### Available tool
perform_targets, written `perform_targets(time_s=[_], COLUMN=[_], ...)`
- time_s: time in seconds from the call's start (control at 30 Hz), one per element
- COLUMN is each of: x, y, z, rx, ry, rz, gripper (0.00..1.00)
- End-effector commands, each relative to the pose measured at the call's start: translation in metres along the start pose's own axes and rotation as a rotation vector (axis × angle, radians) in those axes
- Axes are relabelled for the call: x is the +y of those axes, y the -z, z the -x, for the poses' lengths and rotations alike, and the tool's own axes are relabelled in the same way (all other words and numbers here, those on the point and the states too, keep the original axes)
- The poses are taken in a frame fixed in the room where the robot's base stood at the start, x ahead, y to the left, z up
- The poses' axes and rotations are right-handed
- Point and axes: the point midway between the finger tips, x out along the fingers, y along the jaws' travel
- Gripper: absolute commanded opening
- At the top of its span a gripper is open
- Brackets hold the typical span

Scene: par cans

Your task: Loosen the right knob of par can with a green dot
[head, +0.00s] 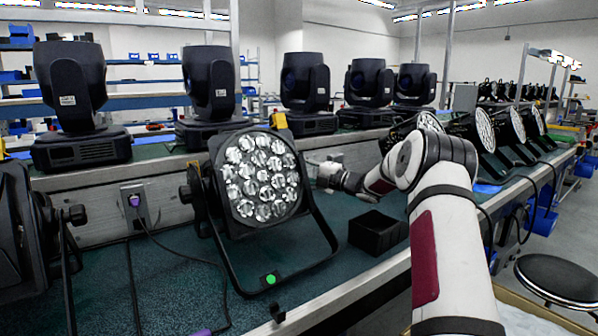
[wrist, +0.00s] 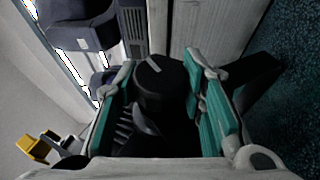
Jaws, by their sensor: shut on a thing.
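The par can (head: 258,178) with the green dot (head: 270,279) stands on its bracket on the green bench mat, with its round cluster of lenses facing me. My gripper (head: 322,175) is at the right side of this par can, in line with its right side knob. In the wrist view the black round knob (wrist: 160,82) with a pale bar mark sits between the teal pads of my gripper (wrist: 165,100), and the gripper is shut on it. In the head view the knob is hidden behind my gripper.
Moving-head lights (head: 310,93) stand along the raised back ledge. A black open box (head: 377,232) sits on the mat right of the par can. Another par can (head: 28,235) stands at the left edge. More par cans (head: 482,135) stand at the right, beyond my arm.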

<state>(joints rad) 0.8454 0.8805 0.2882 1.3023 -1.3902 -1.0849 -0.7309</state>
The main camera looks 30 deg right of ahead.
Motion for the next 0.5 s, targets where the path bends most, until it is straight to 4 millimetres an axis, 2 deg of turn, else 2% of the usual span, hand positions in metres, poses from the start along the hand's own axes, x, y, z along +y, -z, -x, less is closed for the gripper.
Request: perform_targets(time_s=[0.5], x=[-0.0045], y=[0.0003], z=[-0.0010], rx=[0.001], ry=[-0.181], rz=[0.062], gripper=[0.09])
